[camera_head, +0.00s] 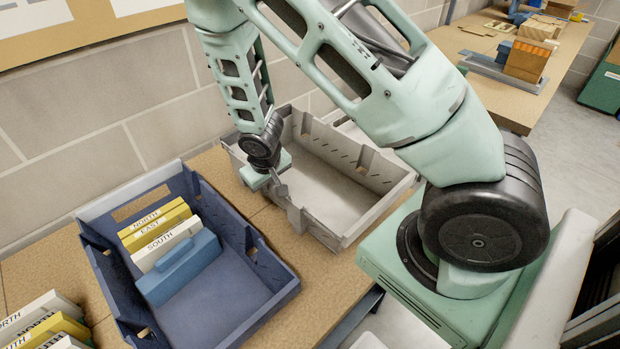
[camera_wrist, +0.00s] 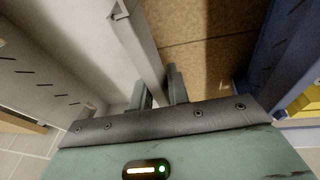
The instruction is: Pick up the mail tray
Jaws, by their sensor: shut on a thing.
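The grey mail tray (camera_head: 375,212) is empty and stands at the back of the table, close to the block wall. My gripper (camera_head: 281,190) reaches down at the tray's near left side and is shut on its wall. In the wrist view my gripper (camera_wrist: 161,90) has one finger on each side of the thin grey tray wall (camera_wrist: 139,45). The tray's floor lies left of that wall and the brown table top right of it. I cannot tell whether the tray is clear of the table.
A blue tray (camera_head: 272,308) with yellow, white and blue dividers stands left on the table (camera_head: 262,222). More labelled dividers (camera_head: 45,322) lie at the lower left. A second table (camera_head: 545,60) with boxes stands at the upper right. A strip of table is bare between the trays.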

